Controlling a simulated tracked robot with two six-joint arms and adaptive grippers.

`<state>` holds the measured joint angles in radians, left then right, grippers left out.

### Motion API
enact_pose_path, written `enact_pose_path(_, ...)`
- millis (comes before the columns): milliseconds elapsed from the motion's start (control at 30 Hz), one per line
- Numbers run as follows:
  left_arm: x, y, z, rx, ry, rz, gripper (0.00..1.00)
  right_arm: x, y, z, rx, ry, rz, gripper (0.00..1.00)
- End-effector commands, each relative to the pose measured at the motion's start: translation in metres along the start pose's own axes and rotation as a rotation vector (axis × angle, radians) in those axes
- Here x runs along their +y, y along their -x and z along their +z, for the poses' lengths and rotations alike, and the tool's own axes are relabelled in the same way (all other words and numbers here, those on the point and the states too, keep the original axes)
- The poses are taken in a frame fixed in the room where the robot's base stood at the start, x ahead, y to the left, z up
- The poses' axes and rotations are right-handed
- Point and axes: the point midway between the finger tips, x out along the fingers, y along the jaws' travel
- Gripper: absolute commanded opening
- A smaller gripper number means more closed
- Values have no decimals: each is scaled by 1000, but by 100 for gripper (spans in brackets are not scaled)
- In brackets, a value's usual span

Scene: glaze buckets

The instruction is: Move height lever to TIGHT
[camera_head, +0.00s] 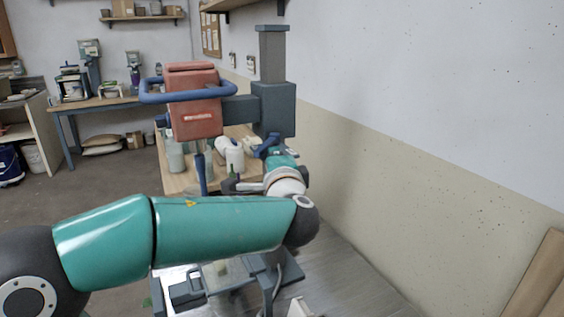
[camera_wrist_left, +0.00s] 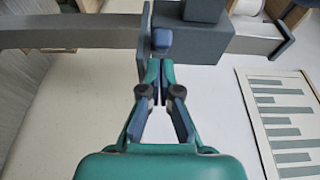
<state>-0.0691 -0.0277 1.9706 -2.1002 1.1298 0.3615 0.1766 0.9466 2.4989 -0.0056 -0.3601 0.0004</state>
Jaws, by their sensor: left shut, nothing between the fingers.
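The mixer's red motor head (camera_head: 193,100), with a blue loop handle (camera_head: 150,97), is joined to a grey carriage (camera_head: 273,108) on an upright column (camera_head: 272,52). In the left wrist view, a blue knob (camera_wrist_left: 162,40), apparently the height lever's end, sits beside a grey plate (camera_wrist_left: 144,55). My left gripper (camera_wrist_left: 160,72) is shut and empty, its fingertips just below the knob in that picture; I cannot tell whether they touch. In the head view my left gripper (camera_head: 268,150) is small and partly hidden below the carriage. Lever markings are not readable. My right gripper is not in view.
A wall (camera_head: 400,130) runs close along the right. A panel with grey-green strips (camera_wrist_left: 285,120) shows at the right of the left wrist view. Open floor (camera_head: 80,190) lies left.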

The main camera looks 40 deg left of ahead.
Motion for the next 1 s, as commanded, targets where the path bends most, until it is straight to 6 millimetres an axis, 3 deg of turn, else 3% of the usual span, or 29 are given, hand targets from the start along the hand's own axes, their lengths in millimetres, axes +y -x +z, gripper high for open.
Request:
enact_pose_path(333,4,25,-30,-1,2,-1,0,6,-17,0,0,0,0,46)
enact_pose_path(700,2,99,-8,-4,2,0,0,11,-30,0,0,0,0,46)
enact_pose_path(1000,2,118,-1,-12,-1,1,0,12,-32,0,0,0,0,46)
